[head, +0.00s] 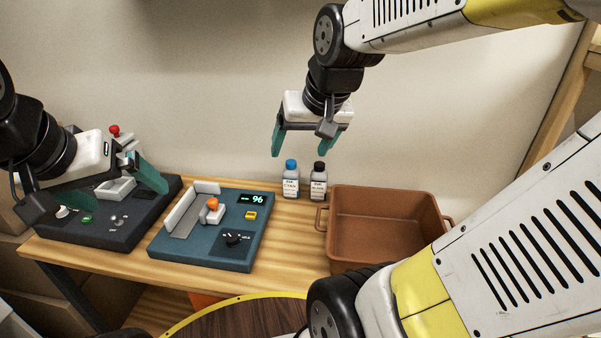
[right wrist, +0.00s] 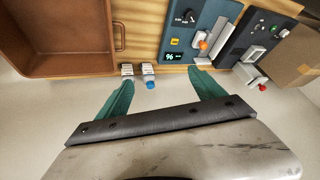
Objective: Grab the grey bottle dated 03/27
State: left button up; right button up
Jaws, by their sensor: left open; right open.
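Two small grey bottles with white labels stand side by side at the back of the wooden table: a blue-capped bottle (head: 290,182) and a black-capped bottle (head: 318,185). Their label print is too small to read, so I cannot tell which is dated 03/27. The right wrist view also shows the blue-capped bottle (right wrist: 149,73) and the other bottle (right wrist: 127,71). My right gripper (head: 306,145) is open and empty above the bottles, apart from both. My left gripper (head: 150,178) is open over the black device at the left, far from the bottles.
A brown crate (head: 388,195) stands just right of the bottles. A blue device (head: 195,258) with a display and knob lies left of them. A black device (head: 70,228) sits further left. The wall is close behind the bottles. A round table (head: 240,320) is in front.

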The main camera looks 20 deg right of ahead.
jog(key=w+d+f+m+h, duration=0.15)
jog(key=w+d+f, duration=0.3)
jog(key=w, duration=0.55)
jog(key=m+g+h, duration=0.2)
jog(key=m, duration=0.1)
send_near(318, 171)
jog(key=x, duration=0.8)
jog(key=shift+d+f, duration=0.1)
jog(key=x, duration=0.7)
jog(key=shift+w+d+f, duration=0.1)
jog(key=shift+w+d, duration=0.1)
jog(key=shift+w, duration=0.3)
jog(key=shift+c, duration=0.5)
grip_shut()
